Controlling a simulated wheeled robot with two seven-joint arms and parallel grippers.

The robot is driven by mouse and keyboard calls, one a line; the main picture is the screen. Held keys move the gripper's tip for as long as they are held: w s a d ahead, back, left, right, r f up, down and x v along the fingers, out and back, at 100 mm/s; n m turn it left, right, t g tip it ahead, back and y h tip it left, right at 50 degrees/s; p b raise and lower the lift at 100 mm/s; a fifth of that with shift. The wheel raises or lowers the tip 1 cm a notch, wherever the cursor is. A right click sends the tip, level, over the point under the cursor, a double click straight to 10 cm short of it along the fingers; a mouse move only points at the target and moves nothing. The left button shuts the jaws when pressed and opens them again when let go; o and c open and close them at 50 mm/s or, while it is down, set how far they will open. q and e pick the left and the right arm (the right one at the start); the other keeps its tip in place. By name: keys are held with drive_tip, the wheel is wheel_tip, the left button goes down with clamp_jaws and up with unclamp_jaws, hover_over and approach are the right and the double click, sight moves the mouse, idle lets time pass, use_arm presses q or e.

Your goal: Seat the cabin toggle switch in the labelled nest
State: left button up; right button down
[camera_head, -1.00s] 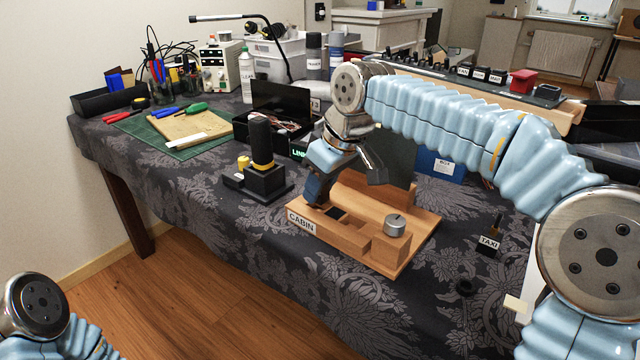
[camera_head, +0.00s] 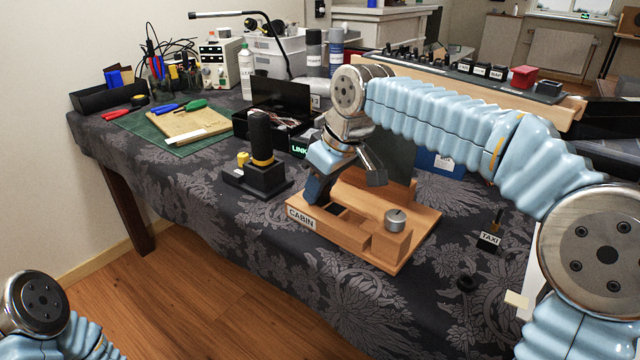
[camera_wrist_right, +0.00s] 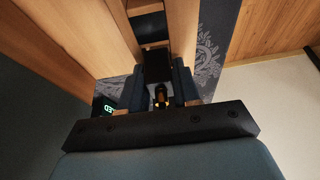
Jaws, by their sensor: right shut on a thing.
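The wooden fixture (camera_head: 408,262) on the table has a CABIN label (camera_head: 300,218) on its front left edge. A dark square opening (camera_head: 337,209) shows just behind that label. My right gripper (camera_head: 314,192) points down at the fixture's left end, beside this opening. In the right wrist view my right gripper (camera_wrist_right: 160,88) is shut on the toggle switch, with its black body (camera_wrist_right: 157,66) and brass lever (camera_wrist_right: 160,95) between the fingers. The head view hides the switch behind the jaws. I cannot tell whether the switch touches the fixture. My left gripper is out of view.
A grey knob (camera_head: 395,219) stands on the fixture's right block. A TAXI-labelled switch (camera_head: 489,239) stands to the right. A black lever unit (camera_head: 261,165) is left of the gripper, with an open black box (camera_head: 282,110) behind. The cloth in front of the fixture is mostly clear.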

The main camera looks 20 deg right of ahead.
use_arm(q)
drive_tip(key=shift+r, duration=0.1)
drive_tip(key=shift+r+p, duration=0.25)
drive_tip(key=shift+p, duration=0.15)
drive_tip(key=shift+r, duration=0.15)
idle(2.5)
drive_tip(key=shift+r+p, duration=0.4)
drive_tip(key=shift+p, duration=0.15)
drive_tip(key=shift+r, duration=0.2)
idle(2.2)
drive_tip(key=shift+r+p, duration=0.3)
drive_tip(key=shift+p, duration=0.15)
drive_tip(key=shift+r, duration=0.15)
idle(1.3)
